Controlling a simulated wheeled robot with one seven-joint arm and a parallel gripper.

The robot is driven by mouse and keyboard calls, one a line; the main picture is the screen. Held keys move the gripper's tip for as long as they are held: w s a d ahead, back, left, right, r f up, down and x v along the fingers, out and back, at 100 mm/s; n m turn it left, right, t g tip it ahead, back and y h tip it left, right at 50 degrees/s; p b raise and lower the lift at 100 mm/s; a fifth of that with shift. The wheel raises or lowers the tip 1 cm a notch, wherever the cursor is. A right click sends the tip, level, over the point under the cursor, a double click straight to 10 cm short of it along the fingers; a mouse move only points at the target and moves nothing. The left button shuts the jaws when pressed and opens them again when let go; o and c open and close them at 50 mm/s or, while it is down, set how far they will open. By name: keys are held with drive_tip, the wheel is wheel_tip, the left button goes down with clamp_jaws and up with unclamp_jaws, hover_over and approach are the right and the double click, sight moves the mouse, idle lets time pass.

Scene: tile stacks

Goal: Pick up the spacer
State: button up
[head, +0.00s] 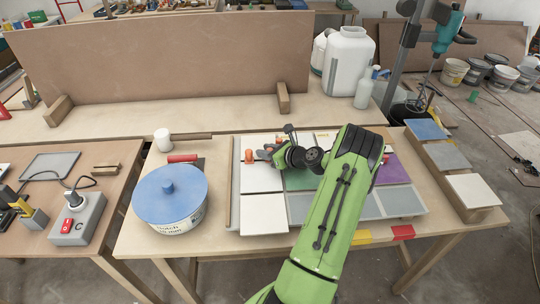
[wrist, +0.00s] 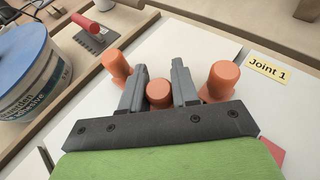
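Several orange spacers stand around the joints between the tiles. In the wrist view one spacer (wrist: 159,93) sits between the two fingers of my gripper (wrist: 158,76), with only thin gaps at its sides. Another orange spacer (wrist: 118,68) is left of the left finger, and a third (wrist: 222,78) is right of the right finger. In the head view my gripper (head: 262,154) is low over the back left tiles, beside an orange spacer (head: 249,156). The fingers are apart and contact with the middle spacer cannot be made out.
A yellow "Joint 1" label (wrist: 269,65) lies on the white tile at right. A blue-lidded adhesive tub (head: 170,197) stands left of the tile board, with a red-handled trowel (head: 182,158) behind it. Tile stacks (head: 446,157) line the right side.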

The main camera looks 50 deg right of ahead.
drive_tip(key=shift+c, duration=0.9)
wheel_tip(320, 180, up, 10)
drive_tip(key=p, duration=0.2)
